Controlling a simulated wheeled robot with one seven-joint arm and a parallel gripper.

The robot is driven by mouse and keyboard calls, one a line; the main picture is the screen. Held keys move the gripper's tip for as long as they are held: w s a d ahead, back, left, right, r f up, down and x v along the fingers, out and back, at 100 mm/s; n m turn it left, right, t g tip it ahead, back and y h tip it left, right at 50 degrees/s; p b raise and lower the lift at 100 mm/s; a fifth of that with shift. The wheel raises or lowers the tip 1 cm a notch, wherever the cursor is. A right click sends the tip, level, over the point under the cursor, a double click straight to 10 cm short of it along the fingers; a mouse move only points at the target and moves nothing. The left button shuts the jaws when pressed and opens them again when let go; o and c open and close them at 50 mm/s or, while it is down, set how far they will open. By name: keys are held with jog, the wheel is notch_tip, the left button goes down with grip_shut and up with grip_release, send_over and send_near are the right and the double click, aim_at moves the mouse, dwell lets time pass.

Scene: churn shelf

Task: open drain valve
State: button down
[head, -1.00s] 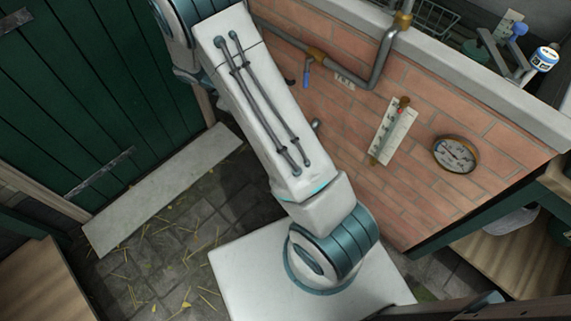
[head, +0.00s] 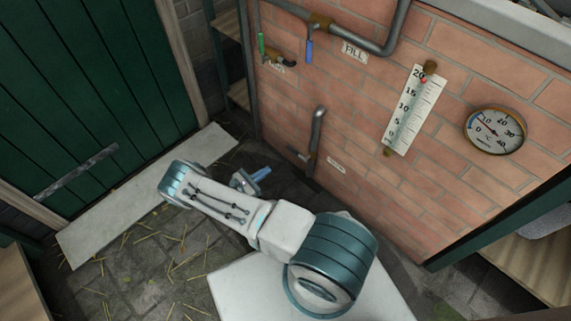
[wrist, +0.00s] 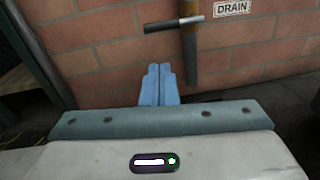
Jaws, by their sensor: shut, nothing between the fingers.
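The drain valve's lever (head: 298,153) sits low on the brick wall, at the drain pipe (head: 318,130). The DRAIN label (wrist: 234,7) is to the right of the pipe. My gripper (head: 262,174) is low, left of the valve in the head view. In the wrist view its blue fingers (wrist: 157,68) are together and empty. They appear below the lever's left end, with a visible gap.
The FILL valve's blue lever (head: 309,50) and a green-handled valve (head: 262,44) are higher on the wall. A thermometer (head: 408,110) and a round gauge (head: 495,130) are to the right. A green door (head: 90,90) stands left. The straw-strewn stone floor (head: 150,265) is open.

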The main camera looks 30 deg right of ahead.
jog(key=f, duration=0.1)
jog(key=f+n+t, duration=0.1)
jog(key=f, duration=0.1)
jog(key=s+f+t, duration=0.1)
jog(key=shift+d+f+n+b, duration=0.15)
jog(key=shift+f+n+b, duration=0.15)
jog(key=shift+n+b, duration=0.1)
jog(key=w+d+r+b, duration=0.1)
jog(key=w+d+r, duration=0.1)
jog(key=d, duration=0.3)
jog(key=w+d+r+b, duration=0.1)
jog(key=d+r, duration=0.1)
jog(key=d, duration=0.3)
jog(key=shift+w+r, duration=0.25)
jog(key=shift+w, duration=0.1)
